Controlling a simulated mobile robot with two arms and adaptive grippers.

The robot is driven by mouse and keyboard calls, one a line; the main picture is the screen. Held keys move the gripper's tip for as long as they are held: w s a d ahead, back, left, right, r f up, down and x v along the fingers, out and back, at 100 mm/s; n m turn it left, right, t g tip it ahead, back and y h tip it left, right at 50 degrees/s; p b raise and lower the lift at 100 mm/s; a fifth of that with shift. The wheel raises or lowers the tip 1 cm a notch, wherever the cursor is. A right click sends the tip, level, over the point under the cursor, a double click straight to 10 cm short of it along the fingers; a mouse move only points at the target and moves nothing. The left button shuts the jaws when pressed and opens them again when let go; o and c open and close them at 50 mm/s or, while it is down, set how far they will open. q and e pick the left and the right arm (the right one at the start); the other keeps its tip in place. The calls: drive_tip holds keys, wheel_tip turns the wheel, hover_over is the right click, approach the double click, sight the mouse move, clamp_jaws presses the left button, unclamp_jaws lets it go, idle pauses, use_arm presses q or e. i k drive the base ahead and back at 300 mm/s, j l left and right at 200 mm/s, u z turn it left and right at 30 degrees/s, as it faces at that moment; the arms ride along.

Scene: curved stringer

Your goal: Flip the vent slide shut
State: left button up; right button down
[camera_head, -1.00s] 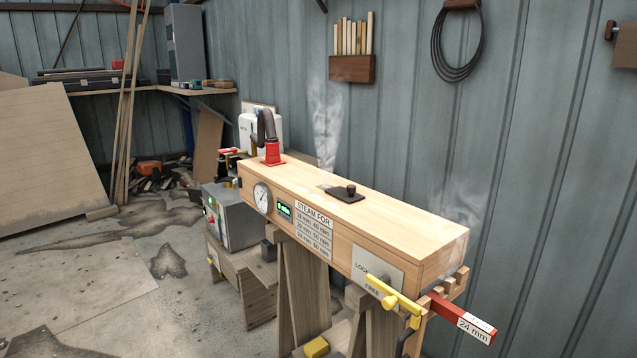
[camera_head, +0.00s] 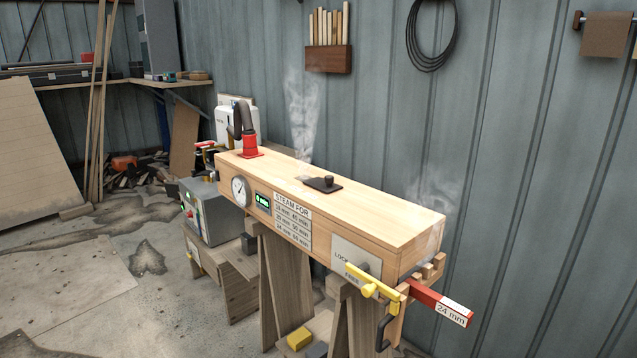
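The vent slide is a small dark plate with a round black knob (camera_head: 323,185) on top of the long wooden steam box (camera_head: 380,211). Steam rises from the box top just behind and to the left of the plate, where a small opening (camera_head: 303,178) shows beside it. The plate appears to lie flat, with the opening not covered. Neither of my grippers shows in the head view.
A red fitting with a dark hose (camera_head: 249,145) stands on the box's left end. A yellow lever (camera_head: 372,282) and a red bar marked 24 mm (camera_head: 441,303) stick out at the right end. Wooden trestles (camera_head: 285,285) hold the box. Open floor lies at the left.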

sight(326, 185)
drive_tip(key=i+l+u, duration=0.2)
drive_tip(key=l, duration=0.15)
drive_tip(key=l+u, duration=0.2)
drive_tip(key=l, duration=0.2)
drive_tip(key=i+l+u, duration=0.2)
drive_tip(key=l, duration=0.2)
